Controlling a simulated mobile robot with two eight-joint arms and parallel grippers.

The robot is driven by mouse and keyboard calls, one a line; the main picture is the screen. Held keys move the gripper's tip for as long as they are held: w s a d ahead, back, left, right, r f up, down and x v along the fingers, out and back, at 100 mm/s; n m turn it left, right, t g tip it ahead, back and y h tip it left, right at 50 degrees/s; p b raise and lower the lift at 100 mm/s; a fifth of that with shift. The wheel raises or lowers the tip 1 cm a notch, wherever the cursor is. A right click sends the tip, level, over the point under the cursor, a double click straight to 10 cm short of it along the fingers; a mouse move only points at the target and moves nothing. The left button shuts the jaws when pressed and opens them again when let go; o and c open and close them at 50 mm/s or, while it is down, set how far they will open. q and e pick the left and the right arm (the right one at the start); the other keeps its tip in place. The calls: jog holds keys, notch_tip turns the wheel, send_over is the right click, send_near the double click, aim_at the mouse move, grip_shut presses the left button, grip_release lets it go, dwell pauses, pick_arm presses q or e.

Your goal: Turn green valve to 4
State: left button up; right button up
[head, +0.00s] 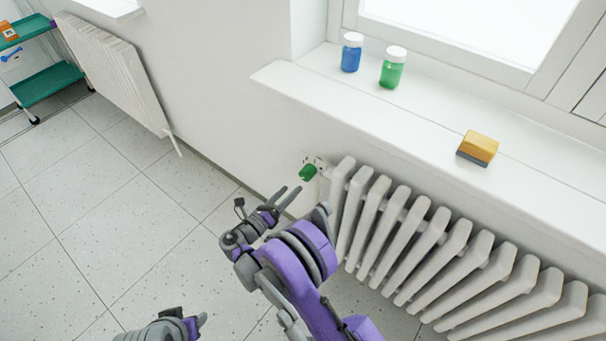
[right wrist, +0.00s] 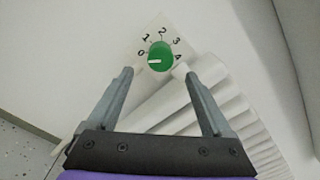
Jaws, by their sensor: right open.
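My right gripper (head: 288,190) is open and empty, just short of the knob. In the right wrist view its fingers (right wrist: 155,73) stand apart below the knob, not touching it. My left gripper (head: 200,320) shows only partly at the bottom edge.
The white ribbed radiator (head: 440,245) is right beside the valve. The windowsill (head: 430,130) above holds a blue jar (head: 351,55), a green jar (head: 392,70) and a yellow sponge (head: 479,147). A green cart (head: 50,83) stands far left. The tiled floor at left is clear.

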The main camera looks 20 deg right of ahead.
aim_at(303, 178)
jog(key=x, duration=0.9)
jog(key=shift+d, duration=0.1)
jog(key=shift+c, duration=0.2)
grip_shut()
